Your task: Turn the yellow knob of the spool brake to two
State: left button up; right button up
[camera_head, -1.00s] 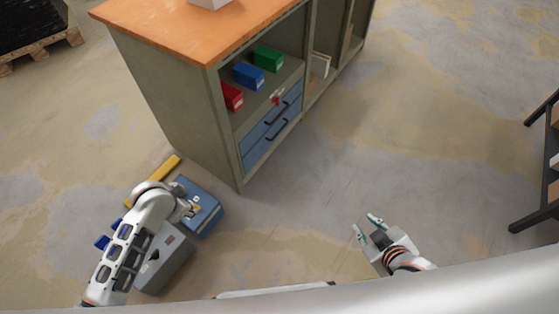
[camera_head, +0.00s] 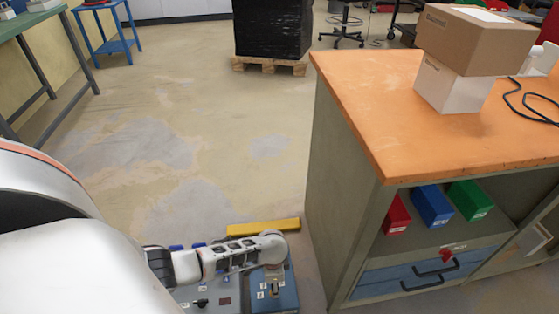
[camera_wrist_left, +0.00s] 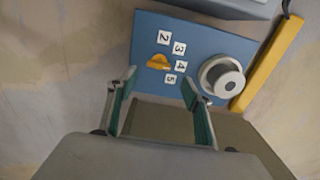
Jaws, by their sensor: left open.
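The blue spool brake box (camera_head: 287,291) sits on the floor at the bottom of the head view, and it fills the upper middle of the left wrist view (camera_wrist_left: 205,42). Its yellow knob (camera_wrist_left: 158,63) is beside number cards two to five. The knob lies roughly across, its right end towards the cards for three and four; I cannot tell exactly which it marks. A grey round spool (camera_wrist_left: 222,77) is on its right. My left gripper (camera_wrist_left: 158,100) is open and empty, its fingers apart below the knob. In the head view my arm hides part of the box. My right gripper is out of view.
A yellow bar (camera_head: 263,227) lies on the floor behind the box. An orange-topped workbench (camera_head: 425,135) with red, blue and green bins stands close to the right. Open floor (camera_head: 200,160) lies behind and left.

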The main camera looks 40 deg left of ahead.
pick_arm(q)
jog(key=f+b, duration=0.1)
jog(key=f, duration=0.1)
jog(key=s+f+b, duration=0.1)
jog(key=f, duration=0.2)
jog(key=shift+s+f, duration=0.1)
jog(key=shift+f, duration=0.1)
jog(key=shift+f+b, duration=0.3)
jog(key=shift+w+f, duration=0.2)
jog(key=shift+w, duration=0.15)
jog(key=shift+w+r, duration=0.1)
jog(key=shift+w, duration=0.05)
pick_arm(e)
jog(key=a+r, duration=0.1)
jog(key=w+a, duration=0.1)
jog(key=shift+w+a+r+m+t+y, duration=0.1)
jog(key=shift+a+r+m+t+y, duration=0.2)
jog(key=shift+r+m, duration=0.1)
pick_arm(q)
jog(key=shift+c, duration=0.4)
jog(key=c, duration=1)
